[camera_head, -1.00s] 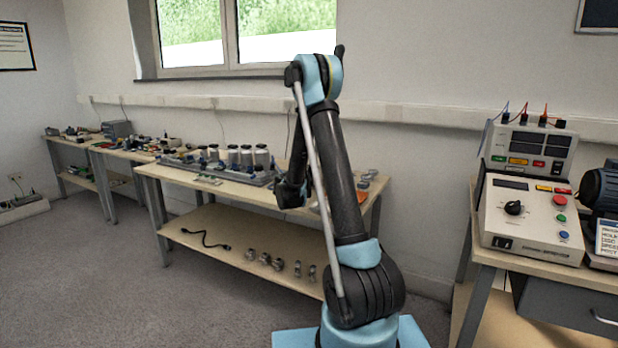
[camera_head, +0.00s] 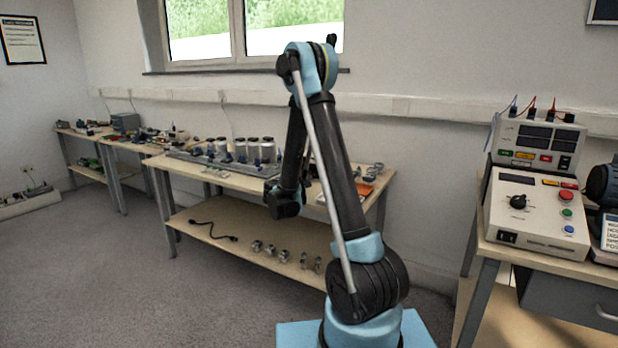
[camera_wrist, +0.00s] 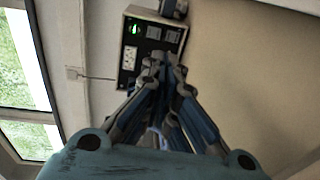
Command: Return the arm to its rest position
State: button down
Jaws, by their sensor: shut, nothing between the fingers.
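My gripper (camera_wrist: 163,62) shows in the wrist view with its blue and black fingers drawn together and nothing between them. In the head view my arm is folded: the upper arm rises to a high elbow and the forearm hangs down behind it. The arm's end is in front of the middle workbench (camera_head: 225,181). The fingers cannot be made out clearly there. In the wrist view a dark panel (camera_wrist: 130,62) with a green light and sockets lies beyond the fingertips; I cannot tell the gap.
Several metal cylinders (camera_head: 253,151) stand on the middle bench, and small metal parts (camera_head: 270,250) and a black cable (camera_head: 212,232) lie on its shelf. A control box (camera_head: 535,215) stands on the right bench. Grey floor (camera_head: 120,280) at the left is clear.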

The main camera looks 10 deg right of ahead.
jog(key=shift+f+v, duration=0.25)
jog(key=shift+v, duration=0.85)
jog(key=s+d+r+m+g, duration=0.1)
jog(key=s+d, duration=0.1)
jog(key=s, duration=0.1)
jog(key=s+d+r+m+g, duration=0.1)
jog(key=s+d+g, duration=0.1)
jog(key=s+d, duration=0.1)
jog(key=s+d+r+m+g, duration=0.1)
jog(key=s+d, duration=0.2)
jog(key=shift+d+r+m, duration=0.25)
jog(key=shift+m, duration=0.15)
jog(key=s+d+m+g+y, duration=0.2)
jog(key=s+d+m+g, duration=0.15)
jog(key=s, duration=1.05)
jog(key=s+a+f+m+g+y, duration=0.2)
jog(key=s+f+y, duration=0.1)
jog(key=s, duration=0.9)
jog(key=s+a+f+m+g+y, duration=0.2)
jog(key=s+a+f+y, duration=0.1)
jog(key=s, duration=1)
jog(key=shift+f+y, duration=0.35)
jog(key=shift+y, duration=0.15)
jog(key=shift+w+d+f, duration=0.1)
jog(key=shift+w+f, duration=0.1)
jog(key=shift+w, duration=0.25)
